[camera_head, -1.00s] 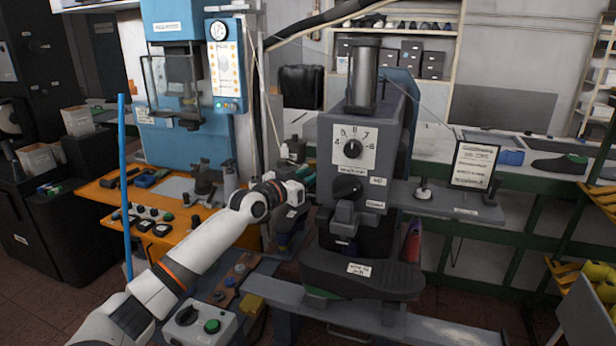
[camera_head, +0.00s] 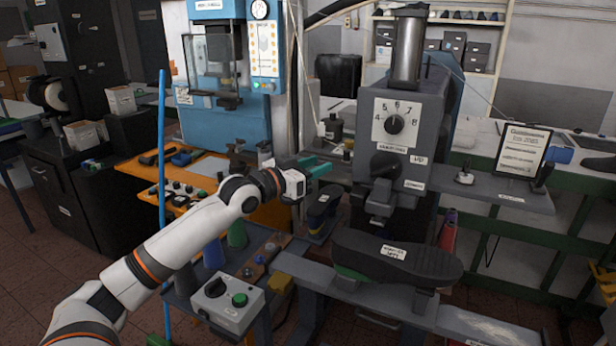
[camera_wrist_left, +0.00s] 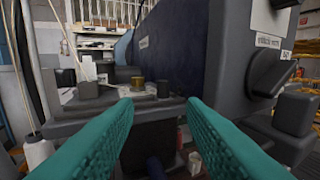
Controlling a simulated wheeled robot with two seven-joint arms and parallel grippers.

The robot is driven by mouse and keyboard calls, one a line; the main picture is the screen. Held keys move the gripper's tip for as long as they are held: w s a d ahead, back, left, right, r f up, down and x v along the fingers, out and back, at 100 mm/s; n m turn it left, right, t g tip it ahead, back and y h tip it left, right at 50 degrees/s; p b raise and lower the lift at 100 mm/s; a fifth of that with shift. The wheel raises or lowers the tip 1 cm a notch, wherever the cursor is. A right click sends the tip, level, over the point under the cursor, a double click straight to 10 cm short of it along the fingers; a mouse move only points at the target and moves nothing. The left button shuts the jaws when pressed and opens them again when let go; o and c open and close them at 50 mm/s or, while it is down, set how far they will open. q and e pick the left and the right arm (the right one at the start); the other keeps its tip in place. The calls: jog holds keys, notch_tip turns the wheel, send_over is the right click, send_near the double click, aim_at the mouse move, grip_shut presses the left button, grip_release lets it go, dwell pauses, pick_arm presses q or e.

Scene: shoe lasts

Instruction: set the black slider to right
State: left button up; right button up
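The grey machine (camera_head: 418,115) has a dial numbered 4 to 8 and a black rotary knob (camera_head: 384,166) below it. A dark block-like part (camera_head: 382,204) juts out under that knob. A small black-topped knob (camera_head: 464,174) stands on the machine's right side plate. I cannot tell which part is the black slider. My left gripper (camera_head: 318,167) is left of the machine, apart from the knob and block. In the left wrist view its teal fingers (camera_wrist_left: 163,120) are spread with nothing between them, and the knob (camera_wrist_left: 273,78) and block (camera_wrist_left: 296,114) show at the right. My right gripper is not in view.
A framed sign (camera_head: 522,150) stands on the side plate. An orange table (camera_head: 195,170) is behind my arm.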

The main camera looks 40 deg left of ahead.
aim_at(347, 157)
pick_arm(q)
jog(key=shift+s+a, duration=0.2)
jog(key=shift+s, duration=0.75)
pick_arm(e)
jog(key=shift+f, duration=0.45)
